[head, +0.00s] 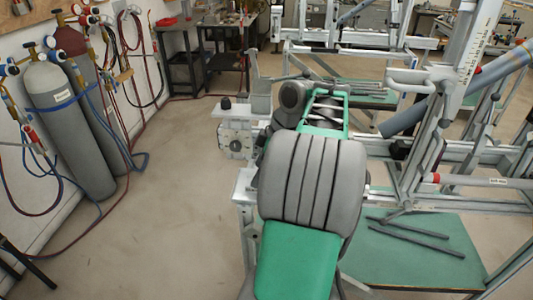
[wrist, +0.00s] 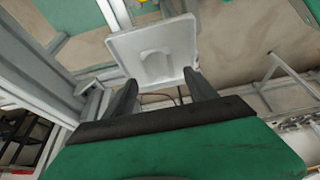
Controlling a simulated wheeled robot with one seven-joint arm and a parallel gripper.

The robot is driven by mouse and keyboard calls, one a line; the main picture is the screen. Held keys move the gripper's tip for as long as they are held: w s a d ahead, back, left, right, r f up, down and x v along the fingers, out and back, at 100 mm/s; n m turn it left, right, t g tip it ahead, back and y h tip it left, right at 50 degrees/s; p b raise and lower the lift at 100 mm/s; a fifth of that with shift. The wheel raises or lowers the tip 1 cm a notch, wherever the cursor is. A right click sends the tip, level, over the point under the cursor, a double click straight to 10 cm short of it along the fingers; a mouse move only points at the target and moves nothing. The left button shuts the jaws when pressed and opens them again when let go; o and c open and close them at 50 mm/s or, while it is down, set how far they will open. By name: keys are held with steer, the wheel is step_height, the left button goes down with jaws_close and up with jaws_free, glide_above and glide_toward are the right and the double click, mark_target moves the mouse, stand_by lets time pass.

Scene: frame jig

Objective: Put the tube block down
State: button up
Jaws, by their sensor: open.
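My gripper (wrist: 162,98) shows in the wrist view as two dark fingers, open and apart. A pale square plate with a raised, round-topped part, likely the tube block (wrist: 127,45), lies just past the fingertips. The fingertips overlap its near edge in the picture, and I cannot tell whether they touch it. Nothing is visibly gripped. In the head view my own grey and green arm covers the middle, hiding my gripper and whatever is under it.
The metal frame jig (head: 440,150) stands right of my arm. A green shelf (head: 415,255) low in it holds dark rods (head: 415,238). A clamp block (head: 237,140) stands left of my arm. Gas cylinders (head: 65,130) stand by the left wall. The floor (head: 180,200) between is clear.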

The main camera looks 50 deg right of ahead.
steer(key=p+v, duration=0.4)
steer(key=v, duration=0.5)
steer(key=w+a+f+m, duration=0.1)
steer(key=w+a+m, duration=0.15)
steer(key=a, duration=0.65)
steer(key=w+a+m, duration=0.1)
steer(key=w+a, duration=0.3)
steer(key=a, duration=0.5)
steer(key=s+a+f+m+h, duration=0.2)
steer(key=s+a+f+m, duration=0.2)
steer(key=s+a+f, duration=0.3)
steer(key=s+a, duration=0.1)
steer(key=a, duration=0.4)
steer(key=shift+s+a+f+h+b, duration=0.2)
steer(key=shift+f+h+b, duration=0.1)
steer(key=shift+f+h, duration=0.1)
steer(key=shift+d, duration=0.15)
